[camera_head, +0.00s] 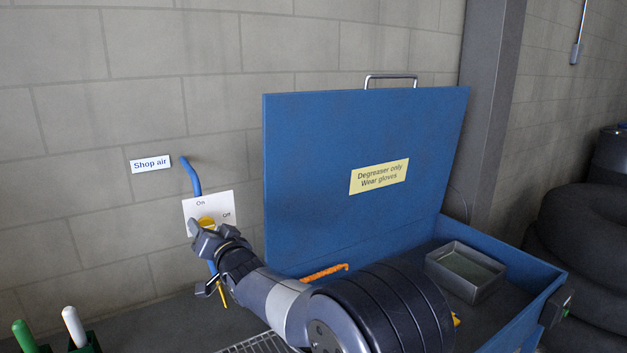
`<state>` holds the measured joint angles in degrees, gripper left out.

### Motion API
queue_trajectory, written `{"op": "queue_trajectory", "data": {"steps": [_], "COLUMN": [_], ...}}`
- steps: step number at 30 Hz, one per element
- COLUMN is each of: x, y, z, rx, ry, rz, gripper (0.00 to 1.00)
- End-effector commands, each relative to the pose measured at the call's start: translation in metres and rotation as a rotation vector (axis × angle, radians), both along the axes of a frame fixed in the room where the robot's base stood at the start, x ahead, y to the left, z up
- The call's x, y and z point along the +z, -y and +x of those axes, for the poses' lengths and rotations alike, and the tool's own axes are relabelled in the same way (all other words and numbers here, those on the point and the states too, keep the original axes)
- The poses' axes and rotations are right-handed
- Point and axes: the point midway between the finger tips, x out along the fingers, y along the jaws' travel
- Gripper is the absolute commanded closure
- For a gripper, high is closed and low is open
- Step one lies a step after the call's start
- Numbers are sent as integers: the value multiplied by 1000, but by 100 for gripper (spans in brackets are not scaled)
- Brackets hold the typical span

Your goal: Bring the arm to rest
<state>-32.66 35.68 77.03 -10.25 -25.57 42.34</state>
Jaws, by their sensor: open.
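My gripper (199,229) is open at the end of my outstretched arm. It is in front of a white On/Off plate (222,206) on the block wall. A yellow valve handle (206,221) shows on the plate right at the jaws. I cannot tell whether the jaws touch it or are around it. A blue air pipe (192,177) runs up the wall behind the plate, beside a "Shop air" label (150,163). My arm hides the lower part of the pipe and part of the basin.
A blue parts washer has its lid (330,140) raised, with a metal tray (466,271) inside and an orange-bristled brush (324,272) near the lid hinge. White-handled (73,326) and green-handled (23,336) tools stand at lower left. Stacked tyres (585,235) are at right.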

Motion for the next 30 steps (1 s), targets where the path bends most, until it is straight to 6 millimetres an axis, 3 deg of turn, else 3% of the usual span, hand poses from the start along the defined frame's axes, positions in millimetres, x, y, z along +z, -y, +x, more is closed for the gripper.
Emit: {"op": "queue_trajectory", "data": {"steps": [15,30], "x": [3,1], "y": [1,1], "z": [0,0], "rx": [0,-1], "ry": [193,219], "rz": [-318,-359], "gripper": [41,41]}}
